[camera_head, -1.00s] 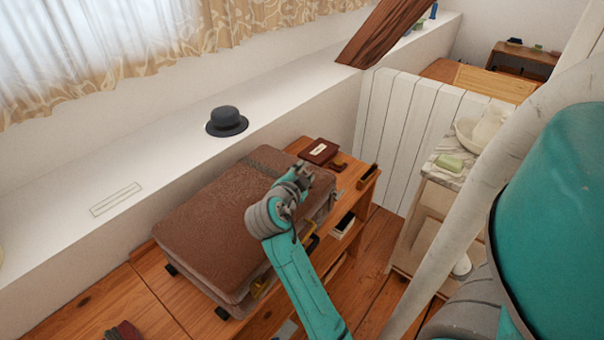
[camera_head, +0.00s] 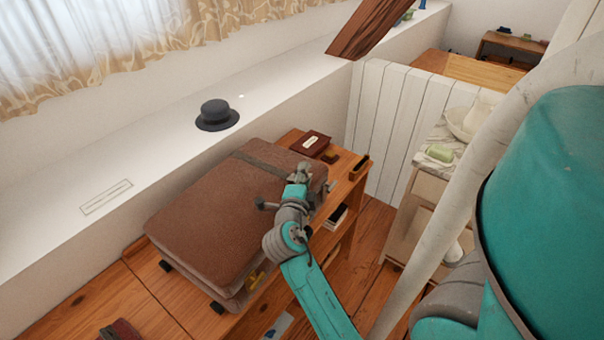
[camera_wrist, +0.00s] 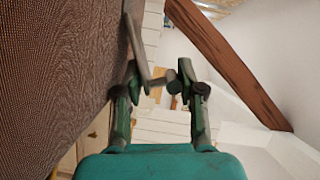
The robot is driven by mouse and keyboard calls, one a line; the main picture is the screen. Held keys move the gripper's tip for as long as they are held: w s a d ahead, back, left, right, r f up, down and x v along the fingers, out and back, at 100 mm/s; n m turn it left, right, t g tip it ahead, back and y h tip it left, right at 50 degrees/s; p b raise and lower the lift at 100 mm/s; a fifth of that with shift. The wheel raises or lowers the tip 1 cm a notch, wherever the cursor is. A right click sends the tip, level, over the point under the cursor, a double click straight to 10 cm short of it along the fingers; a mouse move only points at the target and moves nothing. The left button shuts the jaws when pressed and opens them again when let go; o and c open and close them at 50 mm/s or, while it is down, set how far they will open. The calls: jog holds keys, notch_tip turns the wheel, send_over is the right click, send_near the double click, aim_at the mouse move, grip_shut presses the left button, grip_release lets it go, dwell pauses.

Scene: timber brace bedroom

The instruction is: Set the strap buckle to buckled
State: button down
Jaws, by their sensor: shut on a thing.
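A brown fabric suitcase (camera_head: 205,218) lies flat on a wooden bench, with a dark strap (camera_head: 268,168) across its far end. My gripper (camera_head: 302,178) is at the suitcase's far right edge, by the strap. In the wrist view, the suitcase (camera_wrist: 50,70) fills the left side. A grey metal strap buckle piece (camera_wrist: 136,45) stands beside it and bends in between the fingertips of my gripper (camera_wrist: 160,78), which is shut on it. In the head view, my gripper hides most of the buckle. I cannot tell whether it is latched.
A dark book-like box (camera_head: 311,144) and a small wooden tray (camera_head: 358,166) sit on the bench beyond the suitcase. A black hat (camera_head: 217,114) rests on the white ledge behind. A white panelled partition (camera_head: 395,120) stands beyond the bench. A washstand (camera_head: 405,215) stands to the right.

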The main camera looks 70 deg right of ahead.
dwell(0.3)
jog(key=c, duration=0.7)
grip_release()
jog(key=shift+c, duration=0.2)
jog(key=shift+f, duration=0.1)
